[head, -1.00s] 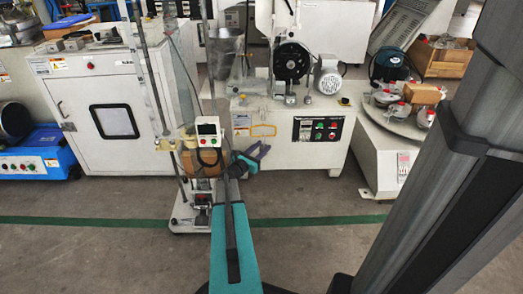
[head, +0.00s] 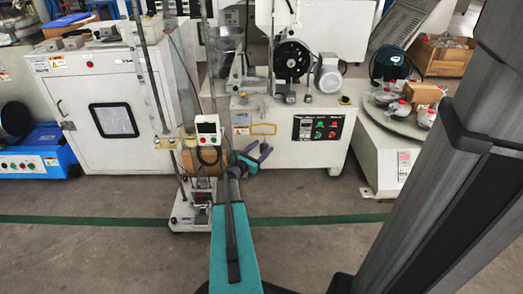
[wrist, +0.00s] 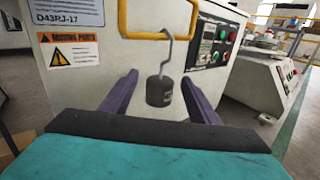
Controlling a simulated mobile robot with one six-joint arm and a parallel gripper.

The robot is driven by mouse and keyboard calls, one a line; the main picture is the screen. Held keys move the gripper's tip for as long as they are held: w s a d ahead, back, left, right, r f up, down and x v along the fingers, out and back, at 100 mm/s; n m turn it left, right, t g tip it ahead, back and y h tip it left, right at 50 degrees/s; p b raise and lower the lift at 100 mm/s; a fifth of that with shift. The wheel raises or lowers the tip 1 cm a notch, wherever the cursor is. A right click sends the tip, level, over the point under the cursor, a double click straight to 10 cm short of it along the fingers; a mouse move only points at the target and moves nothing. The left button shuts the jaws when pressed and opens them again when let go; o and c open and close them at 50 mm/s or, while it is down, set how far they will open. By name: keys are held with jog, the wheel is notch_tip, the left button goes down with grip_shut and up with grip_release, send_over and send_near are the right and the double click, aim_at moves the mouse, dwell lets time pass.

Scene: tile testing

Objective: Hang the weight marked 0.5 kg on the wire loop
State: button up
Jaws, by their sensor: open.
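A dark cylindrical weight (wrist: 159,91) with a grey wire hook (wrist: 171,45) shows upright in the wrist view. Its marking is too small to read. The hook overlaps the lower right of the yellow wire loop (wrist: 142,35) on the machine front; whether it passes round the wire I cannot tell. The loop also shows in the head view (head: 263,129). My gripper (wrist: 158,85) is open, its purple fingers either side of the weight with gaps between. In the head view my gripper (head: 257,154) is just below the loop, and I cannot make out the weight.
The white machine (head: 290,152) with a button panel (head: 317,127) stands straight ahead. Round pieces sit on a turntable (head: 398,122) at right. Grey floor (head: 300,200) is open in front.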

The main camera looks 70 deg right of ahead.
jog(key=p+v, duration=0.3)
jog(key=v, duration=1)
jog(key=shift+a+p, duration=0.4)
